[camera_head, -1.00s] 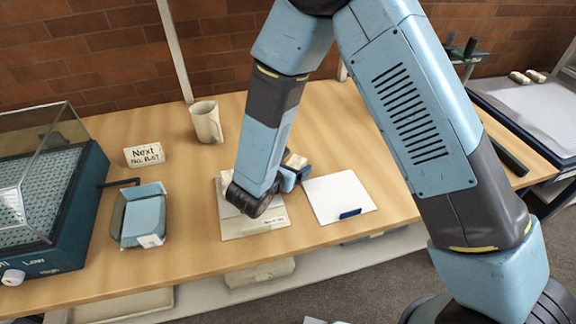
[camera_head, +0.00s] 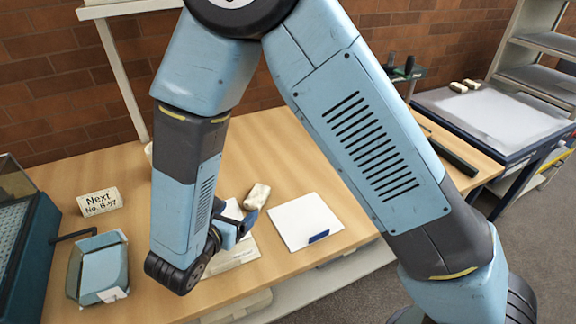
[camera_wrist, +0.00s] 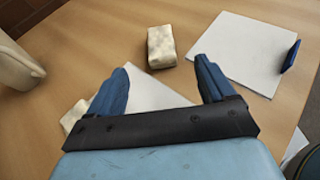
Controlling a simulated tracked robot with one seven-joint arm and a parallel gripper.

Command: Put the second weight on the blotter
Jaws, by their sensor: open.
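A cream, speckled block-shaped weight (camera_head: 257,196) lies on the wooden table; in the wrist view this weight (camera_wrist: 161,47) is just beyond the gap between my fingers. Another cream block (camera_wrist: 75,115) is partly hidden by my left finger. My gripper (camera_wrist: 162,82) is open and empty above a pale flat folder (camera_head: 238,255), which my arm partly covers. A white square sheet (camera_head: 302,222) with a blue tab lies to the right, bare; it also shows in the wrist view (camera_wrist: 235,50). I cannot tell for certain which flat piece is the blotter.
A blue open box (camera_head: 100,268), a "Next" card (camera_head: 99,202) and a teal machine (camera_head: 30,262) stand at left. A mug (camera_wrist: 14,66) shows at the wrist view's left edge. Two pale blocks (camera_head: 463,86) lie on a large pale-topped bench (camera_head: 485,122) at back right.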

